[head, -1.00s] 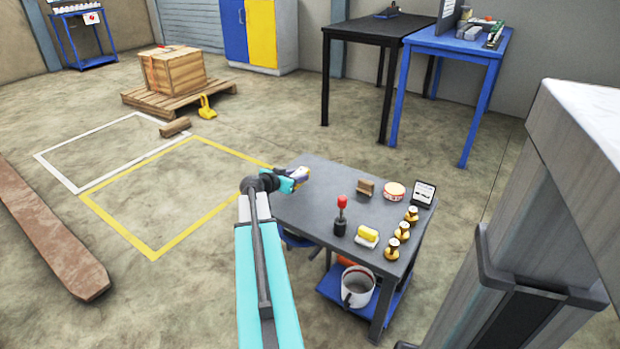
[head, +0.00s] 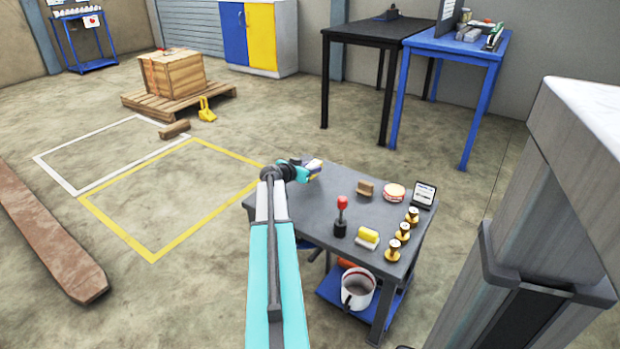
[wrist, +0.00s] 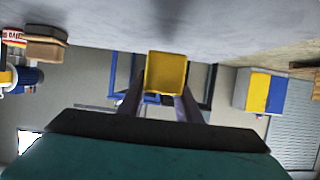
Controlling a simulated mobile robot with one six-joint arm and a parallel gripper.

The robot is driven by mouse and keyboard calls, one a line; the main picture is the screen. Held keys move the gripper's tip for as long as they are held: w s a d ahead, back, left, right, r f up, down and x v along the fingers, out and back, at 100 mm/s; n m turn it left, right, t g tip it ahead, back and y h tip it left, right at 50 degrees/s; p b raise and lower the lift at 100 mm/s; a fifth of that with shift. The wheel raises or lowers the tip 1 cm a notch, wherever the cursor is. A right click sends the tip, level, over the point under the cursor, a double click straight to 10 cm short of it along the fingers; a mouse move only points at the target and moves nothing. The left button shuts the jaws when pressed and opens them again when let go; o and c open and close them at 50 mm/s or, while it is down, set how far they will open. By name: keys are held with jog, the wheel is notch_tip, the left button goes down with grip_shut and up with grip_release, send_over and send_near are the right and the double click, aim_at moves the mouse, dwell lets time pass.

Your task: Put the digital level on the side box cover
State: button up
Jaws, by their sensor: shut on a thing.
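My gripper (head: 305,171) is over the far left corner of the dark grey table (head: 320,200). It is shut on a small yellow block, which looks like the digital level (wrist: 166,73); its yellow end shows between the two fingers in the wrist view. In the head view the held thing is small and partly hidden by the gripper. I cannot tell whether it touches the tabletop. A wooden box (head: 172,75) stands on a pallet at the back left with something small and red on top. I cannot tell whether its top is the side box cover.
The table also bears a wooden block (head: 365,189), a round red-and-white tin (head: 394,192), a small display (head: 424,193), a red-topped tool (head: 341,217), a yellow piece (head: 368,237) and brass parts (head: 403,231). Open floor with a yellow outline (head: 155,258) lies left of the table.

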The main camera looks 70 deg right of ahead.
jog(key=shift+f+b, duration=0.65)
jog(key=shift+f, duration=1.05)
jog(key=shift+f, duration=0.2)
jog(key=o, duration=1.2)
jog(key=shift+r, duration=0.2)
jog(key=shift+a, duration=0.15)
jog(key=shift+p+v, duration=0.95)
jog(key=shift+v, duration=4.95)
jog(key=shift+r, duration=0.1)
